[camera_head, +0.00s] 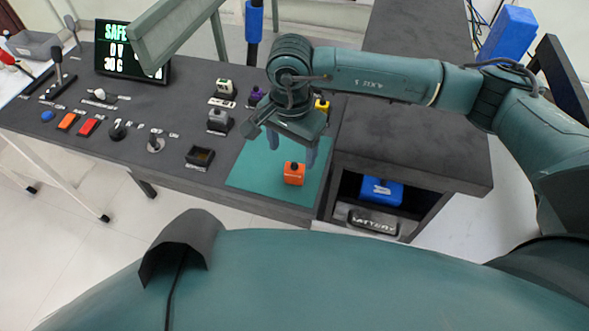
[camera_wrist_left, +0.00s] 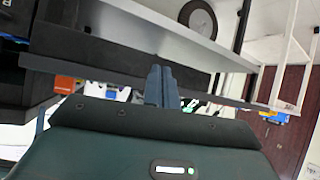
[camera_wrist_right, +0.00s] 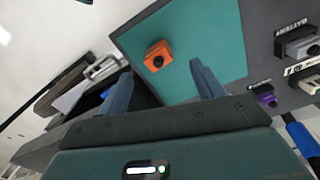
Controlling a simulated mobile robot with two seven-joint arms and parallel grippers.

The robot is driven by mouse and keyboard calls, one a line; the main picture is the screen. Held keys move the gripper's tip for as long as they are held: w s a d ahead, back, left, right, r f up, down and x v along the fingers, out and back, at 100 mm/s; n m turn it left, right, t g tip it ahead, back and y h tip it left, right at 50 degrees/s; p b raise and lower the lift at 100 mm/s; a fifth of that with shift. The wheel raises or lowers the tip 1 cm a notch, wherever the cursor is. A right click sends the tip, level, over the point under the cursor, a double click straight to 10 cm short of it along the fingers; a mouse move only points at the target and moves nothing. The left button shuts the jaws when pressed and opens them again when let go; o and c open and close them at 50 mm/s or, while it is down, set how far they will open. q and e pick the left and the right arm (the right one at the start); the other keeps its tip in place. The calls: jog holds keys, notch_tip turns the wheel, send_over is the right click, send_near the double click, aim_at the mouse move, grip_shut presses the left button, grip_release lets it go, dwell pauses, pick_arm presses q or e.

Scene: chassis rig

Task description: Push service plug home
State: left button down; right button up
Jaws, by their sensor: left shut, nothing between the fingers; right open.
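An orange plug-like block (camera_head: 293,174) with a dark knob on top stands on the teal mat (camera_head: 252,178) at the console's front right. It also shows in the right wrist view (camera_wrist_right: 158,57). My right gripper (camera_head: 292,150) is open and empty above and just behind the orange block, its fingers pointing down and apart from it. A dark, open-topped socket (camera_head: 199,157) stands left of the mat and looks empty. My left gripper (camera_wrist_left: 161,70) is shut with nothing in it, away from the block. I cannot tell for sure which part is the service plug.
Grey (camera_head: 218,121), purple and yellow connectors stand behind the socket and mat. Switches, levers and a lit display (camera_head: 113,49) fill the left of the console. A blue block (camera_head: 381,190) lies in the open bay at right. Bare panel lies between socket and mat.

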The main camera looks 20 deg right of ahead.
aim_at(294, 164)
jog(key=f, duration=0.2)
jog(key=f+p, duration=0.1)
jog(key=f, duration=0.2)
jog(key=shift+d+f+p, duration=0.25)
jog(key=shift+f+p, duration=0.05)
jog(key=shift+p, duration=0.05)
jog(key=c, duration=1)
jog(key=shift+c, duration=0.2)
